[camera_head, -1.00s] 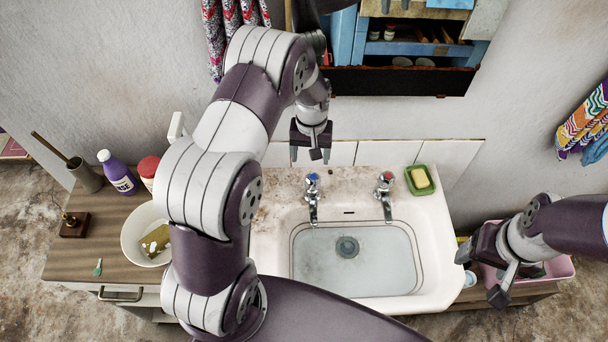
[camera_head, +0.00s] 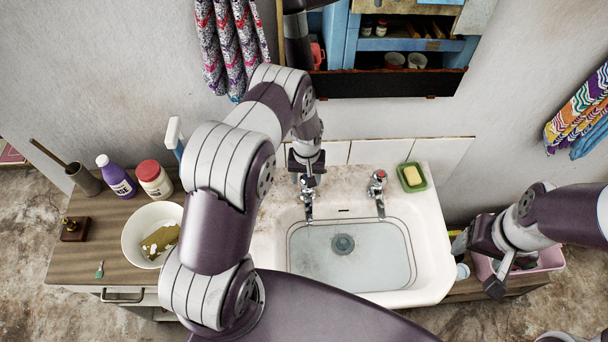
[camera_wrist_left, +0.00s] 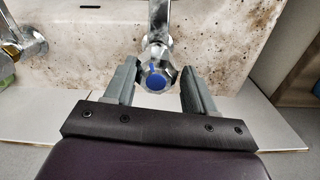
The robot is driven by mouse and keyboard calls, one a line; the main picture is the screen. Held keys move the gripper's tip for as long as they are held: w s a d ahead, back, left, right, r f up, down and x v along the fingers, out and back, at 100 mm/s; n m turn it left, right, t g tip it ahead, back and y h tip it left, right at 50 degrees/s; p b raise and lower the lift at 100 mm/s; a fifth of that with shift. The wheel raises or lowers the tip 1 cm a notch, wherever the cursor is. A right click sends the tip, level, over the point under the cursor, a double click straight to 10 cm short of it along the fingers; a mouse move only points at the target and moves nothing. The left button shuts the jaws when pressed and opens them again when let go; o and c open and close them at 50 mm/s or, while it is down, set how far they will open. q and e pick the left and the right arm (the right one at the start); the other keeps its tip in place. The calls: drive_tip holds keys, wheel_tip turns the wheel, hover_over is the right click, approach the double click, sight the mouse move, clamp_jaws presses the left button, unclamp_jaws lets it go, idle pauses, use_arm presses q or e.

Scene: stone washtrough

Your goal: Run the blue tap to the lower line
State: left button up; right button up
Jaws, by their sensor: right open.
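The blue tap (camera_head: 308,208) stands at the back left of the white sink (camera_head: 436,245); my left gripper (camera_head: 307,178) covers its top. In the left wrist view, its blue-capped knob (camera_wrist_left: 157,75) lies between the two open fingers of my left gripper (camera_wrist_left: 158,84), with a gap on each side. A second tap (camera_head: 378,190) with a red mark stands to the right. The basin looks pale blue around a dark drain (camera_head: 343,244), and a thin line runs around its inner wall. I cannot tell the water level. My right gripper (camera_head: 478,268) is open and empty at the right.
A green dish with yellow soap (camera_head: 412,177) sits on the back right rim. A pink tub (camera_head: 550,258) is beside my right gripper. On the left counter are a white bowl (camera_head: 133,238), a purple bottle (camera_head: 117,178) and a red-lidded jar (camera_head: 153,180). A shelf hangs above.

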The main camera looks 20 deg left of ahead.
use_arm(q)
drive_tip(key=shift+c, duration=0.9)
drive_tip(key=shift+o, duration=0.4)
drive_tip(key=shift+a+f+m+b, duration=0.1)
drive_tip(key=shift+f+m+b, duration=0.2)
drive_tip(key=shift+m+b, duration=0.8)
drive_tip(key=shift+o, duration=0.2)
drive_tip(key=shift+r+m+b, duration=0.15)
drive_tip(key=shift+m+b, duration=0.15)
drive_tip(key=shift+m, duration=0.1)
drive_tip(key=shift+r, duration=0.2)
drive_tip(key=o, duration=0.7)
drive_tip(key=shift+o, duration=1.2)
drive_tip(key=shift+s+a, duration=0.15)
drive_tip(key=shift+a, duration=0.25)
drive_tip(key=shift+d, duration=0.25)
wheel_tip(320, 180, up, 13)
drive_tip(key=b, duration=0.3)
drive_tip(key=shift+a+f, duration=0.2)
drive_tip(key=shift+a, duration=0.25)
use_arm(e)
wheel_tip(320, 180, down, 6)
drive_tip(key=shift+a+r, duration=0.1)
drive_tip(key=shift+a, duration=0.05)
